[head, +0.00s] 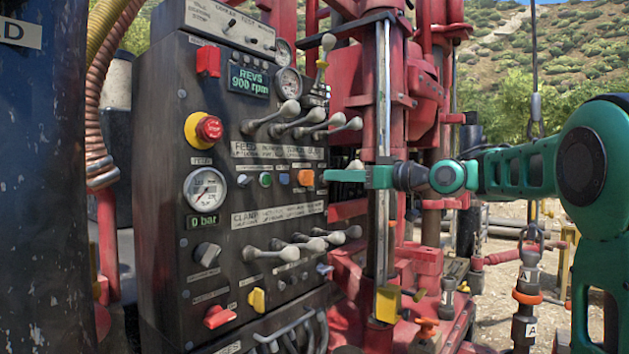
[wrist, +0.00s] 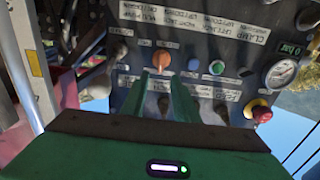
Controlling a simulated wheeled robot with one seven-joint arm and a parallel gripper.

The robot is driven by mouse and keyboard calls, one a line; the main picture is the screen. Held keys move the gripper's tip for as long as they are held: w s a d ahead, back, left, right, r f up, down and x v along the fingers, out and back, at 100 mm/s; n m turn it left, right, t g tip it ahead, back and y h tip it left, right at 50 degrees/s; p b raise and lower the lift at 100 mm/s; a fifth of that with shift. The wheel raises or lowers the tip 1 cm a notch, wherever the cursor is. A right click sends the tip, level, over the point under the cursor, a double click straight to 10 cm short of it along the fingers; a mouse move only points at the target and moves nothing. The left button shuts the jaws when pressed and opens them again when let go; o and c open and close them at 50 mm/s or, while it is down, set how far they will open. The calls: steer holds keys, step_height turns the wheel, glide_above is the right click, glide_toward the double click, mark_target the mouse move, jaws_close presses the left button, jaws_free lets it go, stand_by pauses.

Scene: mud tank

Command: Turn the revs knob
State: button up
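The control panel (head: 262,215) has a lit display (head: 249,82) reading REVS 900 rpm near its top. I cannot read which knob is labelled revs. An orange knob (head: 306,177) sits at the right end of the middle row of small controls. My gripper (head: 326,176) is level with it, just to its right in the head view. In the wrist view, where the panel appears upside down, the orange knob (wrist: 161,58) is just beyond the two green fingertips (wrist: 162,76). The fingers are apart with nothing visible between them. Contact with the knob cannot be told.
Levers (head: 300,122) stick out above the row and more levers (head: 300,244) below it. A red stop button (head: 208,128), a gauge (head: 205,191) and a black rotary knob (head: 207,254) are at left. The red rig mast (head: 383,110) stands close by my arm.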

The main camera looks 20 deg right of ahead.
mark_target(307, 178)
steer(key=x, duration=0.8)
steer(key=shift+c, duration=0.6)
jaws_close()
steer(key=shift+d, duration=0.1)
